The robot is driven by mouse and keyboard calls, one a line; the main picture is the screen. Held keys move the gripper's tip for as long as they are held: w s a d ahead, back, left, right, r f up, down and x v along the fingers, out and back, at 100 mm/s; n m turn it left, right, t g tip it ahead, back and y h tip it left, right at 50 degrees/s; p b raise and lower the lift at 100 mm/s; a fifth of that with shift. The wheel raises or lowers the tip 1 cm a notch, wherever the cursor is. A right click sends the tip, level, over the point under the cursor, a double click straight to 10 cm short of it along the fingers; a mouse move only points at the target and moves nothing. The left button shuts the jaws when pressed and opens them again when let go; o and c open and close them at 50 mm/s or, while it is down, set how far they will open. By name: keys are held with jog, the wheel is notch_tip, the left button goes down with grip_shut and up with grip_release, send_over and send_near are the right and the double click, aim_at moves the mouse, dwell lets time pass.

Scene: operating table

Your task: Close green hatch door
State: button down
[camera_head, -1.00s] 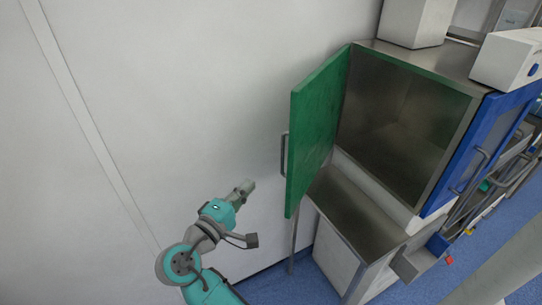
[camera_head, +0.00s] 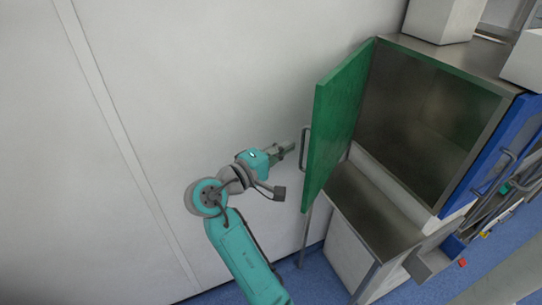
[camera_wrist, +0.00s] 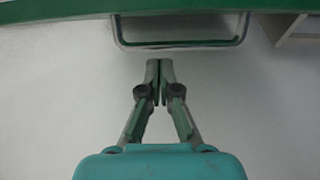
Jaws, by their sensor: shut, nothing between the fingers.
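The green hatch door (camera_head: 336,122) stands wide open on the left side of a steel cabinet, swung out toward the wall. Its grey bar handle (camera_head: 304,147) is on the outer face, on the door's left. My gripper (camera_head: 291,146) is shut and empty, just left of the handle and apparently a small gap away. In the wrist view my gripper (camera_wrist: 160,64) points at the handle (camera_wrist: 180,45), with its fingertips just short of the bar. The door's green edge (camera_wrist: 150,10) crosses the top of that view.
The hatch interior (camera_head: 425,110) looks empty. A steel ledge (camera_head: 370,205) juts out below it. A blue door (camera_head: 495,150) with a handle is to the right. A white wall (camera_head: 200,80) lies behind my arm. White boxes (camera_head: 440,18) stand on top.

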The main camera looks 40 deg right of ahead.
aim_at(301, 153)
jog(key=shift+s+d, duration=0.25)
jog(key=shift+s, duration=0.4)
jog(key=shift+s+d, duration=0.3)
jog(key=shift+s, duration=0.35)
jog(key=shift+s+d, duration=0.25)
jog(key=shift+s, duration=0.4)
